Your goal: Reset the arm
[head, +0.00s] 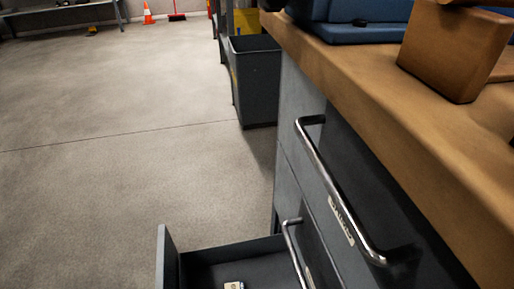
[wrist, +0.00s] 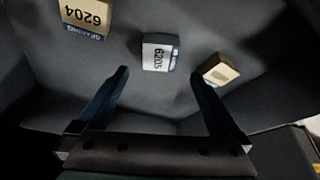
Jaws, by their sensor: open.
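My gripper (wrist: 159,76) shows in the wrist view with its two dark fingers spread wide apart. Nothing is between the fingers. Beyond the fingertips, small boxes lie on a dark grey floor that looks like the inside of a drawer: a tan box marked 6204 (wrist: 85,16), a white box marked 6205 (wrist: 157,56), and a tan box (wrist: 216,70) at the right. The 6205 box appears just past the gap between the fingers; its distance is hard to tell. My gripper does not show in the head view.
In the head view, an open drawer (head: 168,262) juts out low, with a small box (head: 233,285) inside. Above are a closed drawer's metal handle (head: 335,190) and a wooden worktop (head: 340,72) with a brown block (head: 455,50). A grey bin (head: 255,85) stands behind.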

